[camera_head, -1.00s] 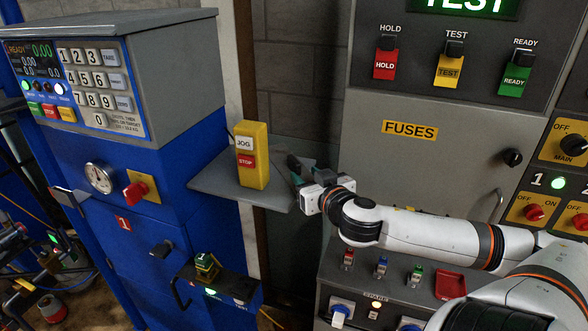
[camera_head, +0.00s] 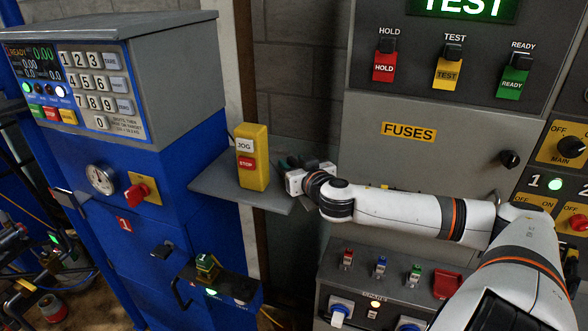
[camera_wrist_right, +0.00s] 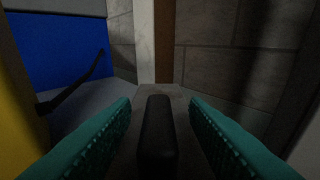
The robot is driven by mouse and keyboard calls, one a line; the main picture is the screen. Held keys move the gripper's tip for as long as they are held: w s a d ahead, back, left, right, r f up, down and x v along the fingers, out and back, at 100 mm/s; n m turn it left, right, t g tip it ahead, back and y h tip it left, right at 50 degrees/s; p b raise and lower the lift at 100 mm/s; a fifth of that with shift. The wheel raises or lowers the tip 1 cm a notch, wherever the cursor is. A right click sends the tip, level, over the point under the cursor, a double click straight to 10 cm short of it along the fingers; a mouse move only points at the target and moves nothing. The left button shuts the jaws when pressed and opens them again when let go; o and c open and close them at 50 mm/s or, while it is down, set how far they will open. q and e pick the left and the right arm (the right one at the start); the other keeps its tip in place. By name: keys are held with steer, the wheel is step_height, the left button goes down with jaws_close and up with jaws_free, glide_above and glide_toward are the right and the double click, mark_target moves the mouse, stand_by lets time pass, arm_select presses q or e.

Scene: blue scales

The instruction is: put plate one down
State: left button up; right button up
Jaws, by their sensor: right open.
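My right gripper (camera_head: 284,162) is over the right part of the grey shelf (camera_head: 225,187), just right of the yellow pendant. In the right wrist view its two teal fingers are apart, one on each side of an upright black rounded bar (camera_wrist_right: 157,132). Gaps show between the bar and both fingers, so it is not gripped. What the bar belongs to is hidden. I cannot make out plate one as such in either view. My left gripper is not in view.
The yellow pendant (camera_head: 252,157) with JOG and STOP buttons stands on the shelf close to my fingers. The blue scale cabinet (camera_head: 180,215) is on the left. The grey fuse cabinet (camera_head: 415,165) is on the right, behind my right arm.

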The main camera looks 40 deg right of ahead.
mark_target(294, 160)
steer(key=shift+w, duration=0.2)
steer(key=shift+c, duration=0.2)
jaws_close()
steer(key=shift+r, duration=0.15)
step_height(294, 160, up, 10)
steer(key=shift+f+b, duration=0.15)
steer(key=shift+b, duration=0.5)
